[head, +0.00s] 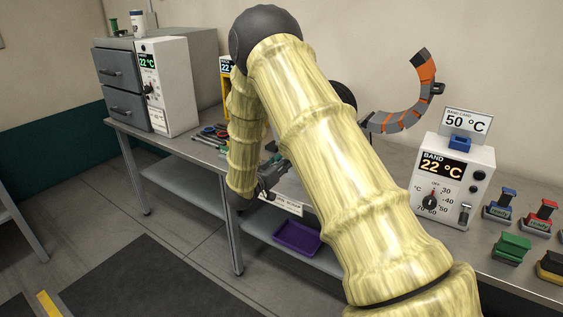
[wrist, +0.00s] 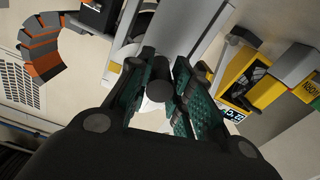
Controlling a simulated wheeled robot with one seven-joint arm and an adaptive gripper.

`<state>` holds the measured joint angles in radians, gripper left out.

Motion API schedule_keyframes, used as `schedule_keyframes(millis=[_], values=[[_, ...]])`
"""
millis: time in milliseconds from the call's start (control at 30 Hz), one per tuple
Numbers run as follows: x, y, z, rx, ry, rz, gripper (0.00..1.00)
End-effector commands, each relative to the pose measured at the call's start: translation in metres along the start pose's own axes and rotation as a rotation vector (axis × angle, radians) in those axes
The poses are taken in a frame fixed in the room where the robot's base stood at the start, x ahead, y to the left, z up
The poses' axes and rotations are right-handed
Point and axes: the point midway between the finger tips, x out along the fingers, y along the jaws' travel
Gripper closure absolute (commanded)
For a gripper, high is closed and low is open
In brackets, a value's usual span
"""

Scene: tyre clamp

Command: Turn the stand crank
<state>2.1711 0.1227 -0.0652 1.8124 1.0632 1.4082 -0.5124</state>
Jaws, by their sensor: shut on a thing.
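In the wrist view, my gripper (wrist: 163,72) has its teal-padded fingers on either side of a dark round knob, which looks like the handle of the stand crank (wrist: 159,88). The fingers are shut on this handle, with its round end facing the camera. In the head view, my gripper (head: 271,176) is low at the front of the bench, left of my upper arm. The crank cannot be made out there. The open orange and grey segmented band (head: 427,72) curves up behind my arm, and also shows in the wrist view (wrist: 42,48). My arm hides most of the stand.
A white band controller (head: 455,165) reading 22 °C stands on the bench right of my arm, beside several coloured stamp-like blocks (head: 511,248). A grey drawer cabinet (head: 122,85) stands at the left. A purple tray (head: 297,238) sits on the lower shelf. The floor at left is clear.

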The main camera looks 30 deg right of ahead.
Motion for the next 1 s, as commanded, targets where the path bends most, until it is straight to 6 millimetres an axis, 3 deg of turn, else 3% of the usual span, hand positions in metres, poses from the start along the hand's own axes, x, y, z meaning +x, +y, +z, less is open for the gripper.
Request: schedule_keyframes(millis=[33,133,567,1000], values=[[-0.001,0.0,0.003,-0.002,-0.004,-0.001,0.73],[-0.001,0.0,0.003,-0.001,-0.004,-0.001,0.56],[-0.007,0.0,0.001,0.0,-0.001,-0.001,0.56],[-0.08,0.0,0.002,-0.001,-0.002,-0.003,0.56]])
